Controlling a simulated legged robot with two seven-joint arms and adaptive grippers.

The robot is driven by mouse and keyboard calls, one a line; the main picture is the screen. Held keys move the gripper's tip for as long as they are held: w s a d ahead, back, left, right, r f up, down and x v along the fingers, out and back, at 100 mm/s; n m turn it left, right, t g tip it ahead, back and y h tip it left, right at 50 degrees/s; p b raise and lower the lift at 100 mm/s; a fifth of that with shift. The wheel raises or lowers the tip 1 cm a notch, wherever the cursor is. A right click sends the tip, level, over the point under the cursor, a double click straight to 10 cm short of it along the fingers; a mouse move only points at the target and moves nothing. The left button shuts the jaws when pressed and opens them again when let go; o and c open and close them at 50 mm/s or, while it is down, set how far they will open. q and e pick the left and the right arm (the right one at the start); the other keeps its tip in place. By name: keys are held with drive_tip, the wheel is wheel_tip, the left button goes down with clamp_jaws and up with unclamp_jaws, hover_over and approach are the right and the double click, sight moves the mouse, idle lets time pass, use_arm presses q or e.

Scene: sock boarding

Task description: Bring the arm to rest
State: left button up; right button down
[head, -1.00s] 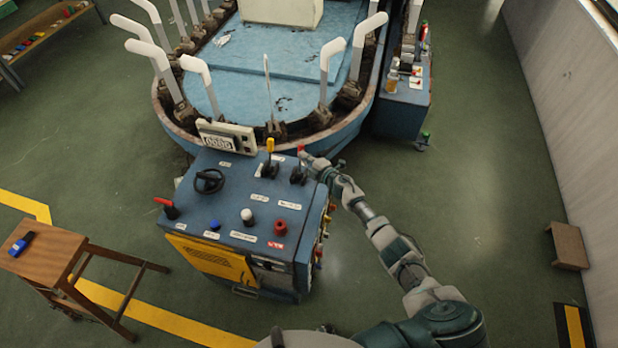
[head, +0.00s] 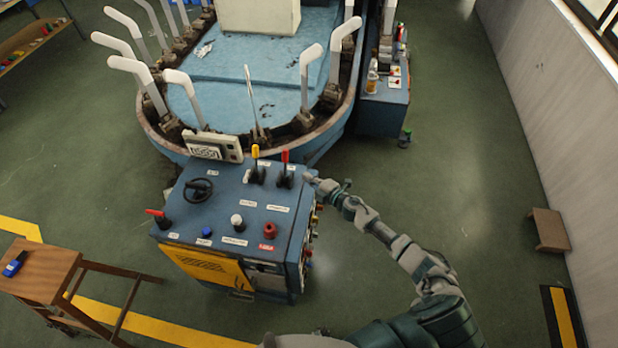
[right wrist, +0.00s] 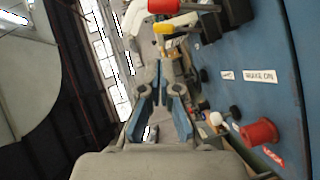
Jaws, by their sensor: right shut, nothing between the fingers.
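My right gripper (head: 314,182) is shut and empty. It hangs beside the right edge of the blue control console (head: 222,217), apart from the upright red-handled lever (head: 285,157). My right arm reaches up to it from the lower right. In the right wrist view my right gripper (right wrist: 159,88) points up the picture, with nothing between its fingers. The red handle (right wrist: 163,6) and yellow handle (right wrist: 163,28) show beyond it at the top. My left gripper is out of view.
The console carries a yellow-handled lever (head: 255,152), a black handwheel (head: 199,188) and buttons. Behind it stands the boarding machine with white sock forms (head: 310,60). A wooden stool (head: 38,272) is at left, a small wooden step (head: 549,229) at right. Floor between console and step is clear.

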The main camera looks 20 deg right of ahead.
drive_tip(key=s+a+f+m+g+h, duration=0.15)
drive_tip(key=s+m+g, duration=0.35)
drive_tip(key=s, duration=0.8)
drive_tip(key=s+a+f+m+g+h, duration=0.1)
drive_tip(key=s+a+m+g+h, duration=0.15)
drive_tip(key=s+m, duration=0.75)
drive_tip(key=s+a+f+m+g+h, duration=0.2)
drive_tip(key=s+a+m+g, duration=0.15)
drive_tip(key=s, duration=1.25)
wheel_tip(320, 180, down, 29)
drive_tip(key=s+n+g+b, duration=0.1)
drive_tip(key=s+g+b, duration=0.1)
drive_tip(key=s+b, duration=0.1)
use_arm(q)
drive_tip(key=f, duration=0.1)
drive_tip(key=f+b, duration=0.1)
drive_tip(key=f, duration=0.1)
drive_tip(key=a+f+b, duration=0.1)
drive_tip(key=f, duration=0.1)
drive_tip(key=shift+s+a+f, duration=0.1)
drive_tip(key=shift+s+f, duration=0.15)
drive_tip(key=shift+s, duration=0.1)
use_arm(e)
drive_tip(key=s+d+f+g, duration=0.1)
drive_tip(key=s+d+f, duration=0.2)
drive_tip(key=s+f, duration=1.3)
wheel_tip(320, 180, down, 2)
drive_tip(key=shift+s+f, duration=0.1)
drive_tip(key=shift+s, duration=0.3)
